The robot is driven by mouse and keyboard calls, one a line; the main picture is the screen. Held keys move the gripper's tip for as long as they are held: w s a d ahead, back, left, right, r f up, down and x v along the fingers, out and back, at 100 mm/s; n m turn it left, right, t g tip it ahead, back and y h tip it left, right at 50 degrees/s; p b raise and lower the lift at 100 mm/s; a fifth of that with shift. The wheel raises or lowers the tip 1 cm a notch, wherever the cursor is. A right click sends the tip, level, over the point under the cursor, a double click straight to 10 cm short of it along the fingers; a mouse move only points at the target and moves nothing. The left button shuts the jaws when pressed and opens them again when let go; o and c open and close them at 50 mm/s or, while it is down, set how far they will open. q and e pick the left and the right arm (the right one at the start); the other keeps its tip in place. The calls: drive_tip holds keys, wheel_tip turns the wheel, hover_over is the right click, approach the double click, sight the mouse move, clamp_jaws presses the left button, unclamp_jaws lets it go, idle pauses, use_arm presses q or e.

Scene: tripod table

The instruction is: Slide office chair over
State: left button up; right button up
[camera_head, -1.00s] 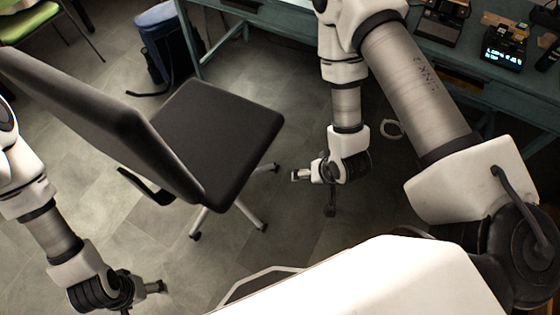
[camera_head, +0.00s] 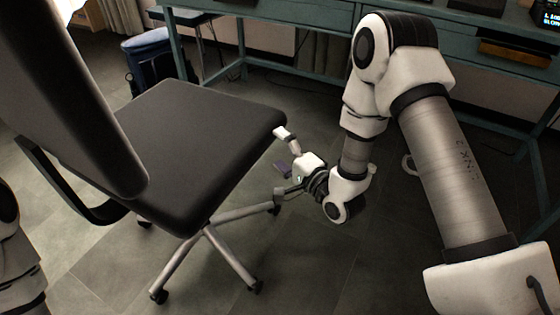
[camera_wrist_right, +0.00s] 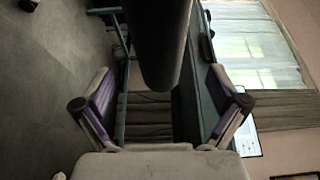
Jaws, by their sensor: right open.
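The office chair (camera_head: 185,145) has a black seat, a tall back at the left, a black armrest and a metal star base on casters. It stands upright on the floor in the left half of the head view. My right gripper (camera_head: 281,151) is open at the right corner of the seat. In the right wrist view, the dark edge of the seat (camera_wrist_right: 160,45) shows between the two spread fingers of the gripper (camera_wrist_right: 160,76). I cannot tell whether the fingers touch it. Of my left arm only a link shows at the lower left; its gripper is out of view.
A teal desk (camera_head: 270,17) runs along the back, with an open frame below. A blue bag (camera_head: 150,57) stands on the floor behind the chair. The grey tiled floor (camera_head: 330,270) is clear in front and to the right of the chair.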

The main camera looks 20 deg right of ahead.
drive_tip(key=shift+w+a, duration=0.1)
drive_tip(key=shift+w, duration=0.2)
drive_tip(key=b+x, duration=0.3)
drive_tip(key=x, duration=0.3)
drive_tip(key=shift+w+f, duration=0.1)
drive_tip(key=shift+f, duration=0.05)
drive_tip(key=shift+w+a, duration=0.15)
drive_tip(key=shift+w, duration=0.35)
drive_tip(key=c, duration=1.8)
drive_tip(key=shift+o, duration=0.2)
